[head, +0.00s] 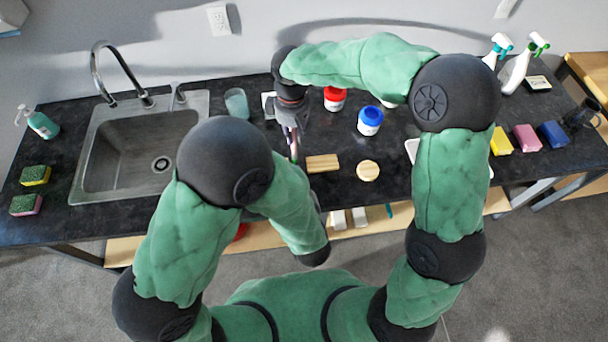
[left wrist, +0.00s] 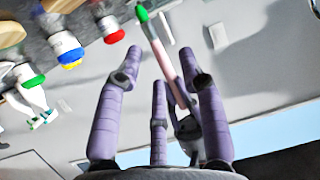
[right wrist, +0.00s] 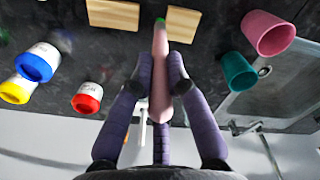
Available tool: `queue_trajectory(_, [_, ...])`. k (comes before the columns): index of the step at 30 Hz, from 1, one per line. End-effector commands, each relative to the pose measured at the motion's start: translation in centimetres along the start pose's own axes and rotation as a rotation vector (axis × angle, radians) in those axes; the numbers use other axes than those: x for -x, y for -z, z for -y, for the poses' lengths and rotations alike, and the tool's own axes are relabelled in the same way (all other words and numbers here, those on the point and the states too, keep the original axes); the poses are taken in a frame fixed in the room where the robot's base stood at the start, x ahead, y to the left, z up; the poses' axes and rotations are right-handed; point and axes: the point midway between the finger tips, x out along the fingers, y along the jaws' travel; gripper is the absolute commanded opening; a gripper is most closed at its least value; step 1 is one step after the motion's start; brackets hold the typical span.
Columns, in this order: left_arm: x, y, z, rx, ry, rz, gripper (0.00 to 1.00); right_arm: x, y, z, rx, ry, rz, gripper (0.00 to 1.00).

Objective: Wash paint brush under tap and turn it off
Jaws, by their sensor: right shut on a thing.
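The paint brush (right wrist: 160,85) has a pink handle and a green tip. My right gripper (right wrist: 160,64) is shut on its handle, with the tip pointing away from the fingers. In the head view, my right gripper (head: 292,128) is above the counter, right of the sink (head: 130,150). My left gripper (left wrist: 162,58) has its fingers apart; the brush (left wrist: 166,45) shows between and beyond them, and I cannot tell whether they touch it. The left fingers are hidden in the head view. The curved tap (head: 97,65) stands behind the sink, its lever (head: 178,94) beside it. No water is visible.
A teal cup (head: 236,103) stands right of the sink; a pink cup (right wrist: 268,33) shows near it. Jars with red (head: 334,98) and blue (head: 370,121) lids and wooden blocks (head: 322,163) lie right. Sponges (head: 36,175) and a soap bottle (head: 43,124) are left.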

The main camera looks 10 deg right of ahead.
Motion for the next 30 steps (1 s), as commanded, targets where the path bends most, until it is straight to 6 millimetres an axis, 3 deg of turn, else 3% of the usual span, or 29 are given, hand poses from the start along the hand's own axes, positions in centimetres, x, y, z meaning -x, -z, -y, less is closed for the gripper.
queue_trajectory(6, [1.6, 1.8, -2.2, -0.016, -0.046, -0.096, 0.39, 0.0, 0.0, 0.0, 0.0, 0.0, 0.0, 0.0])
queue_trajectory(11, [0.8, 2.1, -2.4, -0.015, -0.047, -0.105, 0.39, 0.0, 0.0, 0.0, 0.0, 0.0, 0.0, 0.0])
queue_trajectory(30, [-8.7, 3.1, -2.8, -0.015, -0.05, -0.104, 0.39, 0.0, 0.0, 0.0, 0.0, 0.0, 0.0, 0.0])
